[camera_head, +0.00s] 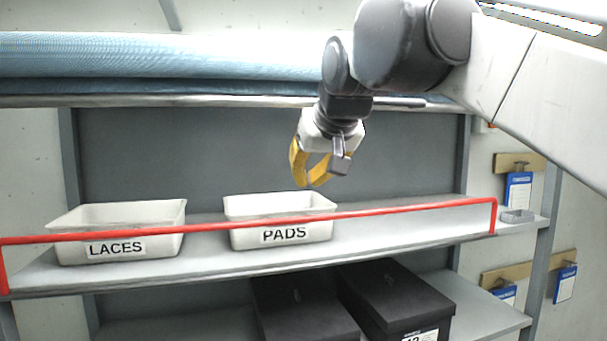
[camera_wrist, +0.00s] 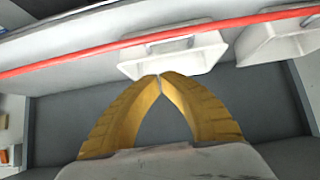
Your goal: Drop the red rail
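The red rail (camera_head: 420,208) runs raised along the front edge of the shelf, with a red upright at each end. It passes in front of the two white bins. It also crosses the top of the wrist view (camera_wrist: 80,55). My gripper (camera_head: 312,184) has yellow fingers and hangs above and behind the rail, near the PADS bin, apart from the rail. In the wrist view, the fingertips (camera_wrist: 160,76) meet with nothing seen between them.
The LACES bin (camera_head: 120,212) and the PADS bin (camera_head: 280,205) stand on the shelf (camera_head: 400,222). Dark boxes (camera_head: 395,300) sit on the level below. A blue roll (camera_head: 160,58) lies on the level above. Blue-labelled tags (camera_head: 518,192) hang at the right.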

